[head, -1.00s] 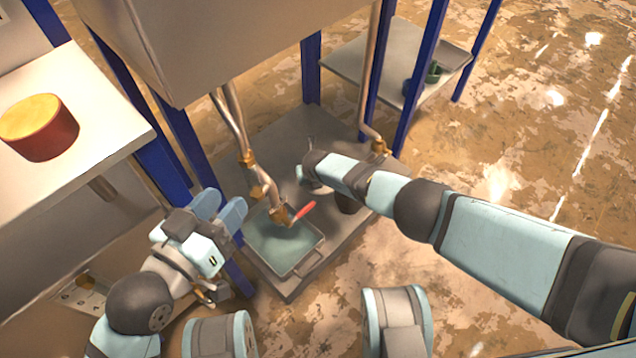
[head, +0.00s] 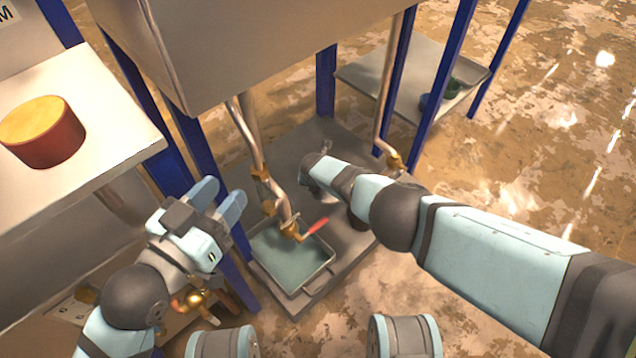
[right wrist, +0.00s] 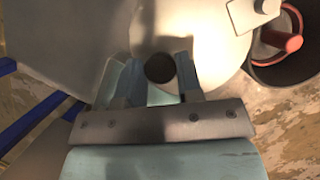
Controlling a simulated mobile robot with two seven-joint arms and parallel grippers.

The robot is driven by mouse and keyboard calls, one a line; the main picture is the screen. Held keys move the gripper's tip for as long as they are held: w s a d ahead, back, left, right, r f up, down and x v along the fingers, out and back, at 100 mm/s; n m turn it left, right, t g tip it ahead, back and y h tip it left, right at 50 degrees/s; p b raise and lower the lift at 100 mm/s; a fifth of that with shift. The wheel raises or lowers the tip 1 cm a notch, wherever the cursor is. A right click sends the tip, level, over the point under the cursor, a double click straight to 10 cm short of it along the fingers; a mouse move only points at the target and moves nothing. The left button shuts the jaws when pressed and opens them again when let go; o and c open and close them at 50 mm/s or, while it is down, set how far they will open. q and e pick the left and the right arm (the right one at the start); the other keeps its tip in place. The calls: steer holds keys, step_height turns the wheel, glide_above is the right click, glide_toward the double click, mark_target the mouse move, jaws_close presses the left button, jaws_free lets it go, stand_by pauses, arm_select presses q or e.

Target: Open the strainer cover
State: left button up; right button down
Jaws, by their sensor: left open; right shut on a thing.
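A pale round cover (right wrist: 208,35), which looks like the strainer cover, fills the upper middle of the right wrist view. It has a small dark round knob (right wrist: 160,68). My right gripper (right wrist: 160,80) is shut on this knob, one blue finger on each side. In the head view my right arm reaches in from the right and its own links hide the gripper and most of the cover. My left gripper (head: 220,198) is open and empty, left of the tray and apart from it. The strainer body cannot be made out.
A metal tray (head: 325,277) stands on the low platform below a pipe with a red-handled valve (head: 317,226). Blue posts (head: 326,80) surround the chamber (head: 240,40). A dark pot (right wrist: 255,73) with a red thing inside is beside the cover. A red-yellow cylinder (head: 45,140) stands on the left shelf.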

steer(key=c, duration=0.8)
jaws_free()
arm_select(q)
steer(key=shift+f, duration=0.25)
steer(key=shift+f, duration=0.1)
arm_select(e)
steer(key=p+v, duration=0.3)
steer(key=p, duration=0.1)
steer(key=shift+r+p, duration=0.3)
steer(key=shift+r, duration=0.05)
arm_select(q)
step_height(320, 180, up, 9)
steer(key=s+n+t+y+p, duration=0.1)
steer(key=s+n+t+p, duration=0.15)
steer(key=p, duration=0.45)
steer(key=s+a+f+g+y+p, duration=0.1)
steer(key=a+f+g+y+p, duration=0.3)
steer(key=f, duration=0.7)
steer(key=shift+s+a+g+p, duration=0.25)
steer(key=shift+a+g+p, duration=0.4)
steer(key=shift+g+p, duration=0.35)
arm_select(e)
steer(key=v, duration=1)
steer(key=shift+s, duration=0.2)
